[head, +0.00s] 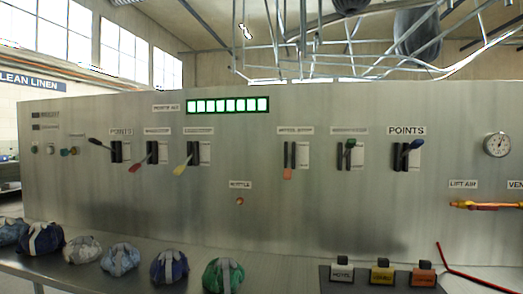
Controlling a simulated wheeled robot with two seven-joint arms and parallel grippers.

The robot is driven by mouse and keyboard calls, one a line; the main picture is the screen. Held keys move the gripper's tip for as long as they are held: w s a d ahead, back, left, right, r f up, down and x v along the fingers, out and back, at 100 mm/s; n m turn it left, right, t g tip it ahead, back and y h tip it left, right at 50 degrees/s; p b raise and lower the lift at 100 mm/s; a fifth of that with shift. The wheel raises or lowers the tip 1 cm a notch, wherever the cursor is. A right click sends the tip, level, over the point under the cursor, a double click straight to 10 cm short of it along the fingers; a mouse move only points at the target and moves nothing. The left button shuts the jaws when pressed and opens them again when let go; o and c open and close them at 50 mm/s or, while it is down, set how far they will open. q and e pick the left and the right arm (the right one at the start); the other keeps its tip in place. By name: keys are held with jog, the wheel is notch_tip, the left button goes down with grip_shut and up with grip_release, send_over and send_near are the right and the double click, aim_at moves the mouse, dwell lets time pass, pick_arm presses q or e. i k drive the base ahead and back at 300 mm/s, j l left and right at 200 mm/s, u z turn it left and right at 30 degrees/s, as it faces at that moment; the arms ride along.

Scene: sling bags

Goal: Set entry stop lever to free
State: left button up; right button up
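A long grey metal panel (260,225) faces me in the head view with a row of levers. Near its middle is a lever with an orange-red handle (288,174), hanging at the low end of its dark slot. The small label (295,130) above it is blurred but seems to end in "STOP"; I cannot read it surely as the entry stop. A white plate beside the slot has markings too small to read. Neither of my grippers is in view.
Black (98,142), red (135,168) and yellow (181,169) levers stand left; green (350,143) and blue (414,145) ones right. Several bags (120,259) line the bench. Labelled blocks (382,272), a red-yellow fitting (485,205) and a gauge (497,145) are at right.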

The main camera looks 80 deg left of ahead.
aim_at(351, 143)
jog(key=u, duration=2)
